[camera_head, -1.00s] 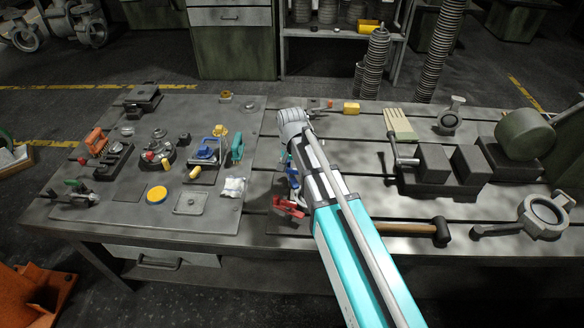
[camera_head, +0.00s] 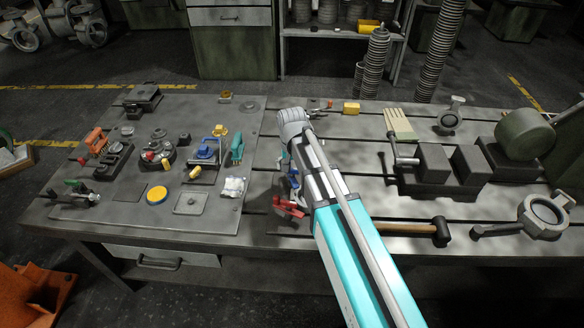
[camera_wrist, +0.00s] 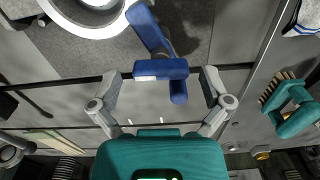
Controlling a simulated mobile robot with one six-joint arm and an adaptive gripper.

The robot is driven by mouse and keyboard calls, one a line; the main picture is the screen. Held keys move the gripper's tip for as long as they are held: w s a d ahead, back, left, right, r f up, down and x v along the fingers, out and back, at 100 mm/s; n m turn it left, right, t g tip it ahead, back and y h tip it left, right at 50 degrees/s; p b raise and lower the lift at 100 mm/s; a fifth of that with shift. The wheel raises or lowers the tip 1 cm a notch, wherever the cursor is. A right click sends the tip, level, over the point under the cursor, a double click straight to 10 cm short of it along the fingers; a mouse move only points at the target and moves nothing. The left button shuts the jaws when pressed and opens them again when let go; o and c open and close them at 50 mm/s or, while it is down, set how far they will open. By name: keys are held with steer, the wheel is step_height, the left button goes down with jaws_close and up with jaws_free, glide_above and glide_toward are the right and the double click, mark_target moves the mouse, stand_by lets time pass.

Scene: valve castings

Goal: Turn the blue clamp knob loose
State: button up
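The blue clamp knob (camera_wrist: 160,70) shows in the wrist view as a short crossbar with a pale mark on its edge. More blue parts extend above it to the upper left and below it to the right. My gripper (camera_wrist: 161,82) is open, with one grey finger on either side of the crossbar and a visible gap at each end. In the head view my arm hides most of the gripper. Small blue parts (camera_head: 293,172) show just left of the arm; I cannot tell which of them is the knob.
A pale ring-shaped casting (camera_wrist: 70,25) lies close at the upper left in the wrist view. A teal-handled brush (camera_wrist: 290,105) is to the right. In the head view a red item (camera_head: 289,207) and a hammer (camera_head: 440,232) lie near my arm on the slotted table.

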steer(key=shift+m, duration=0.5)
stand_by(0.3)
